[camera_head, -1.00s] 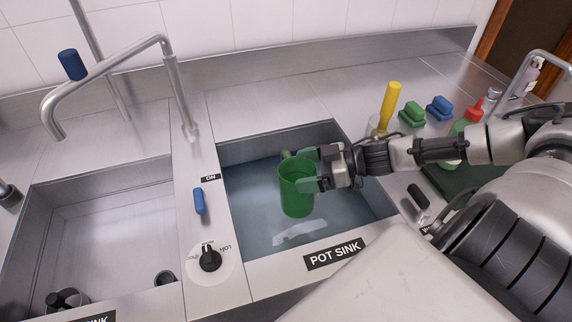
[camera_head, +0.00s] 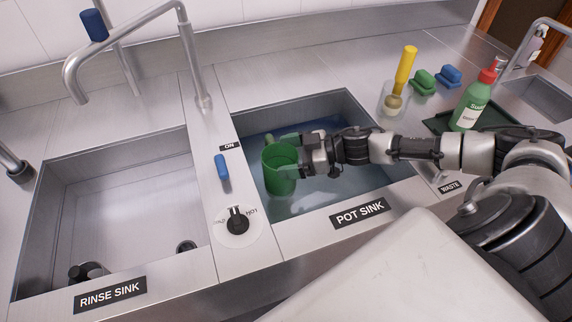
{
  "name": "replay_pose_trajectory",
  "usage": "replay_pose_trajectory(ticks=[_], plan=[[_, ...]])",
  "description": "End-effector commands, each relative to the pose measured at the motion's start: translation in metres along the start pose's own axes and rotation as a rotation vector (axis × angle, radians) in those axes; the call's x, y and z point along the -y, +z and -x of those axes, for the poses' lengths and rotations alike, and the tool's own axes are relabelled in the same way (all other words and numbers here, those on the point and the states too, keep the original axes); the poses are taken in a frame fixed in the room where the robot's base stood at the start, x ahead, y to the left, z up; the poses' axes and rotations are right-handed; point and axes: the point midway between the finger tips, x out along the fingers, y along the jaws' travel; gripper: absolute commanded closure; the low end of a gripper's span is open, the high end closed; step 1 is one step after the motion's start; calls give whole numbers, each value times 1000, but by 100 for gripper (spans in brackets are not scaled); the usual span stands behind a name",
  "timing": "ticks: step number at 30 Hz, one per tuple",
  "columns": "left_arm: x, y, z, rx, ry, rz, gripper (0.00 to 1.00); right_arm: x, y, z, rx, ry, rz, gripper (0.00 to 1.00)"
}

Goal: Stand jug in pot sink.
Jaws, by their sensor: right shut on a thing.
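A green jug (camera_head: 279,170) is upright in the pot sink (camera_head: 240,125), towards its left side. The sink holds bluish water (camera_head: 345,185). My right gripper (camera_head: 296,158) reaches in from the right and is shut on the jug; its fingers overlap the jug's right side. Whether the jug's base touches the sink floor cannot be told. The black POT SINK label (camera_head: 360,212) is on the front rim. My left gripper is not in view.
The rinse sink (camera_head: 125,215) lies to the left, with a tap (camera_head: 190,60) between the sinks. A dial (camera_head: 238,222) and blue lever (camera_head: 222,167) sit on the divider. A yellow-handled brush (camera_head: 405,68), green and blue sponges (camera_head: 449,76) and a bottle (camera_head: 472,102) stand right.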

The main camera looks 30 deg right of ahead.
Motion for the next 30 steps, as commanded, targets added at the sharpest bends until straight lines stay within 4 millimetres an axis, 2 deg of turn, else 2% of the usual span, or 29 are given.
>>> replay_pose_trajectory(ticks=[4,12,24,25,27,30], plan=[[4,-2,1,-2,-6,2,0,1,5,-9,0,0,0,57],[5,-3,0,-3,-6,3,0,2,40,-18,1,1,-2,57],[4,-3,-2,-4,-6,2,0,2,45,-19,1,0,0,57],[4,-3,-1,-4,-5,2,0,2,45,-19,1,0,0,9],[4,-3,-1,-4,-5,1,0,2,44,-19,1,0,0,0],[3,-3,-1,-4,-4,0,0,2,44,-19,1,0,0,0]])
